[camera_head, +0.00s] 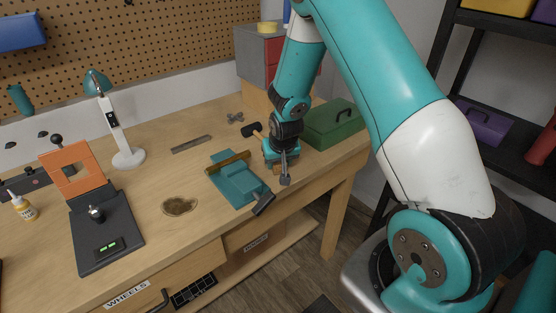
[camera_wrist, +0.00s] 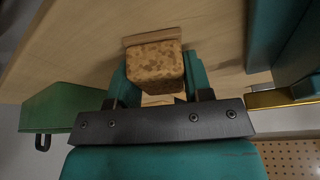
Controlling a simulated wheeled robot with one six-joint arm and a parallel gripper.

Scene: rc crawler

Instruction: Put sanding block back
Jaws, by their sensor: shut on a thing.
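My gripper (camera_head: 283,160) is over the right part of the workbench, between the teal vise and the green toolbox. In the wrist view, my gripper (camera_wrist: 157,82) has its two teal fingers closed on either side of a brown speckled block, which looks like the sanding block (camera_wrist: 156,66). A flat tan wooden strip (camera_wrist: 150,37) shows along the block's far edge; I cannot tell whether it is part of the block.
The teal vise (camera_head: 237,183) stands left of my gripper, the green toolbox (camera_head: 333,126) to the right.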

